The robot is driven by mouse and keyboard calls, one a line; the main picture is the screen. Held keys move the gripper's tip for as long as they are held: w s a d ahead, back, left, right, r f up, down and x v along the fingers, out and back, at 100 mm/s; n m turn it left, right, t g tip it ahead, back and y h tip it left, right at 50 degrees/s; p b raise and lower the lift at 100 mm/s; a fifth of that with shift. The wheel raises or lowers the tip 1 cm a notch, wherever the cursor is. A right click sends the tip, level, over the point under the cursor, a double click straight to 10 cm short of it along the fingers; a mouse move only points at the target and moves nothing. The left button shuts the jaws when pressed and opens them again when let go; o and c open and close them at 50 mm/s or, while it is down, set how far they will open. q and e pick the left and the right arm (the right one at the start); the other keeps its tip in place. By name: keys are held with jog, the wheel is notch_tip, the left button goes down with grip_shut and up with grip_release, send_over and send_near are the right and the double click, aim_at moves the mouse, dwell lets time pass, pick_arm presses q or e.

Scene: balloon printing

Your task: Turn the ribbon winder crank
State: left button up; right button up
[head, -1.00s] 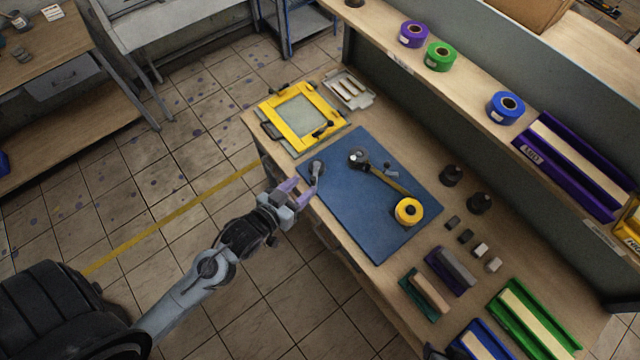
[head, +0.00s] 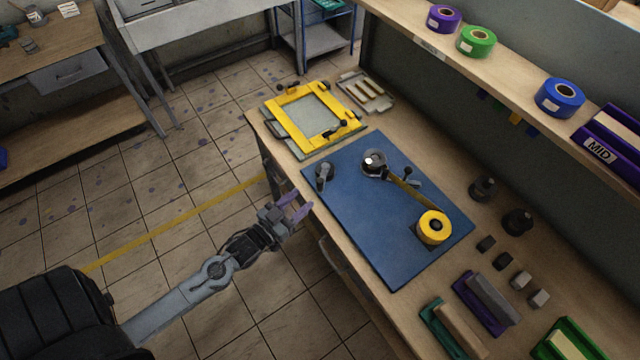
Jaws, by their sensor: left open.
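The ribbon winder is on a blue mat (head: 372,225) on the workbench. It shows a round dark-and-grey reel (head: 375,163), a yellow ribbon (head: 404,192) and a yellow spool (head: 433,228). A small dark lever with a knob (head: 412,178) is beside the ribbon. A small grey-and-black upright piece (head: 323,176) is near the mat's left corner; I cannot tell which part is the crank. My left gripper (head: 299,206) has purple fingers, is open and empty, and is just off the bench's front edge, apart from the winder. My right gripper is not in view.
A yellow frame (head: 335,135) lies behind the mat on the bench. Black knobbed weights (head: 516,221), small blocks (head: 503,261) and coloured trays (head: 480,303) lie to the right. Ribbon rolls (head: 559,97) stand on the shelf above. The floor at left is clear.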

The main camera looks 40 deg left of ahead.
aim_at(317, 186)
pick_arm(q)
jog(key=w, duration=0.8)
jog(key=shift+w+d, duration=0.2)
jog(key=shift+w, duration=0.15)
jog(key=shift+c, duration=0.3)
grip_shut()
